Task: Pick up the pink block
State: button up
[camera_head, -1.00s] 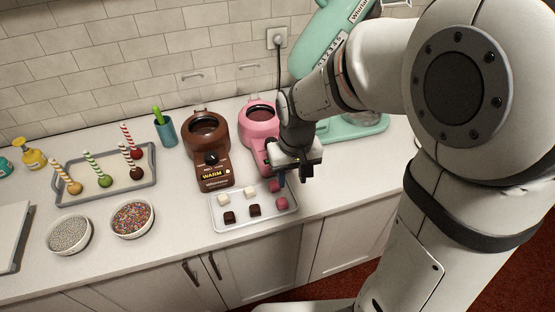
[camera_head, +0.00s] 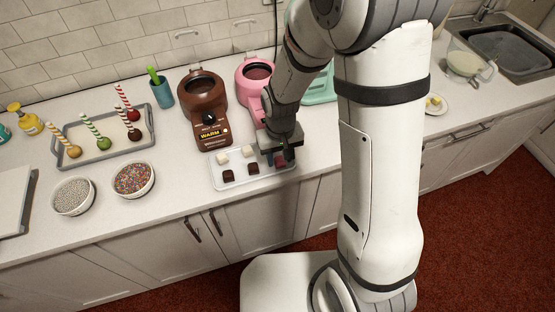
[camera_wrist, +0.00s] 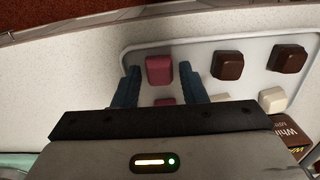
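A pink block (camera_wrist: 159,70) sits on the light tray (camera_wrist: 206,48), between and just beyond the two blue fingertips of my gripper (camera_wrist: 159,74) in the wrist view. The fingers are open, one on each side, with a gap to the block. A second pink block (camera_wrist: 165,102) shows partly, closer to the gripper body.
Brown blocks (camera_head: 228,175) and white blocks (camera_head: 222,158) share the tray. Behind it stand a brown melting pot (camera_head: 203,92) and a pink melting pot (camera_head: 253,75). Sprinkle bowls (camera_head: 133,179) and a cake-pop tray (camera_head: 104,143) are to the left. The counter edge runs close in front.

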aim_at(280, 164)
jog(key=c, duration=0.7)
jog(key=shift+r, duration=0.1)
notch_tip(280, 164, up, 10)
jog(key=shift+f+b, duration=0.1)
jog(key=shift+b, duration=0.5)
